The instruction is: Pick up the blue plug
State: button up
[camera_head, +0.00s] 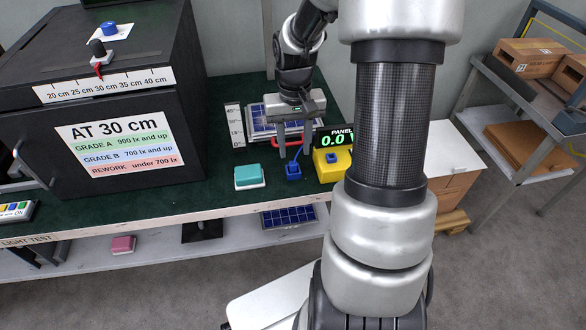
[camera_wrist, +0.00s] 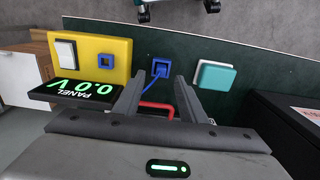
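The blue plug (camera_head: 293,171) sits on the green bench top, between the teal block and the yellow meter. It also shows in the wrist view (camera_wrist: 160,67), with a thin blue cable running from it back towards my gripper. My gripper (camera_head: 294,153) points down above and behind the plug. In the wrist view the two fingers of my gripper (camera_wrist: 157,82) are spread apart with nothing held between them. The plug appears just beyond the fingertips, roughly between their lines, and apart from them.
The yellow meter (camera_head: 338,172) with a green-lit panel display and a blue square socket (camera_wrist: 105,62) stands close beside the plug. A teal block (camera_head: 249,176) lies on the other side. A red handle (camera_wrist: 155,107) shows between the fingers. A black cabinet (camera_head: 150,100) fills the left.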

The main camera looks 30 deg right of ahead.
aim_at(293, 163)
jog(key=f+b, duration=0.1)
jog(key=f, duration=0.4)
jog(key=shift+w+f, duration=0.1)
jog(key=shift+w, duration=0.1)
grip_shut()
